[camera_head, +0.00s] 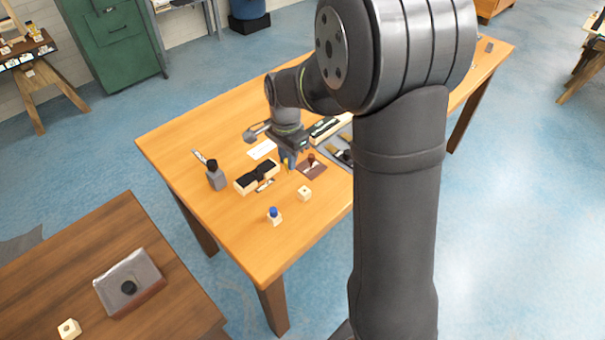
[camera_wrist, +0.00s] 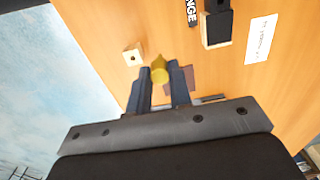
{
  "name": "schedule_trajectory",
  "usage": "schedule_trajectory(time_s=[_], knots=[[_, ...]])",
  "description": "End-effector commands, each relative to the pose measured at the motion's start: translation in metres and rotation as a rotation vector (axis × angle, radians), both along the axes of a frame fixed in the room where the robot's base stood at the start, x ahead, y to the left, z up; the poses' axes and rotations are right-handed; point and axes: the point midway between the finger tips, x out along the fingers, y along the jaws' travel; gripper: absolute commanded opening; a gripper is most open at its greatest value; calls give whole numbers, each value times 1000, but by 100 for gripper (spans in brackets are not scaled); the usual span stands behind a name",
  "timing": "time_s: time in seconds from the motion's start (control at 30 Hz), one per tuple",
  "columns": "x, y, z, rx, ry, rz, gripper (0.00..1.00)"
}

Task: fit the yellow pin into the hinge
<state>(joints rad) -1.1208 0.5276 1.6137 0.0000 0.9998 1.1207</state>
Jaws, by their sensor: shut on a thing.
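My gripper (camera_head: 288,162) is over the orange wooden table (camera_head: 240,247). In the wrist view my gripper (camera_wrist: 161,80) is shut on the yellow pin (camera_wrist: 158,70), whose rounded yellow end shows between the fingertips. In the head view the pin is small and hard to make out. The hinge (camera_head: 257,176) is a pale wooden piece with black parts, lying just left of my gripper. It is partly seen at the top of the wrist view (camera_wrist: 217,25), apart from the pin. A dark label ending in "NGE" (camera_wrist: 191,11) lies beside it. The hinge's hole is not clear.
A pale block with a hole (camera_head: 304,194) and a blue-topped block (camera_head: 274,216) stand towards the table's front. A brown mat (camera_head: 318,172) lies right of my gripper. A grey bottle (camera_head: 216,177) stands left of the hinge. A white note (camera_head: 262,149) lies behind it.

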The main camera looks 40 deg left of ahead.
Motion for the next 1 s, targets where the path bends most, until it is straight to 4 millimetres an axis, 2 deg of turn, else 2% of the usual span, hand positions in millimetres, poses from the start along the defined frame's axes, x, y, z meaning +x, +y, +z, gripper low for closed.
schedule_trajectory(time_s=[0.03,0.13,0.2,0.33,0.47,0.77,1.0], knots=[[-6,18,5,2,-1,6,0],[-17,49,15,2,-1,6,0],[-25,66,22,2,-1,5,0],[-36,87,30,0,0,3,0],[-40,95,33,0,0,1,0],[-41,95,34,0,0,0,0],[-40,94,23,-2,1,0,0]])
